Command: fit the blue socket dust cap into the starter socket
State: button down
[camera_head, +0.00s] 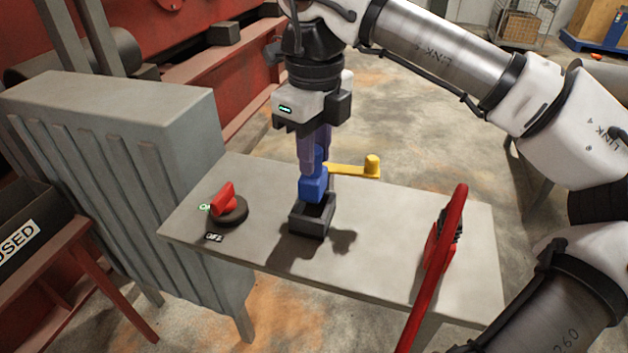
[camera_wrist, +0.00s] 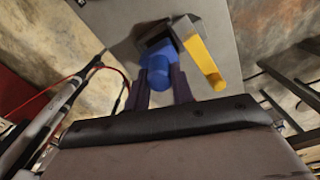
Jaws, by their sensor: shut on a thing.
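The blue dust cap (camera_head: 313,184) is between the fingers of my gripper (camera_head: 314,158), which is shut on it. The cap sits at the mouth of the dark, box-shaped starter socket (camera_head: 309,221) on the grey table. Its lower end overlaps the socket's back part in the head view; I cannot tell how deep it is. In the wrist view the cap (camera_wrist: 158,66) shows between the fingertips (camera_wrist: 160,88), with the socket (camera_wrist: 168,32) just beyond it. Part of the socket's opening is visible in front of the cap.
A yellow lever (camera_head: 352,169) extends to the right behind the socket. A red rotary switch (camera_head: 224,203) with a black base stands left on the table (camera_head: 375,250). A red-handled tool (camera_head: 436,255) stands at the right. A grey ribbed cabinet (camera_head: 120,150) adjoins the table's left side.

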aim_at(314, 181)
jog(key=shift+f, duration=2.75)
jog(key=shift+f, duration=0.2)
jog(key=c, duration=1.2)
grip_release()
jog(key=shift+r, duration=0.1)
notch_tip(314, 181, up, 12)
jog(key=shift+r, duration=0.15)
jog(key=shift+p, duration=0.3)
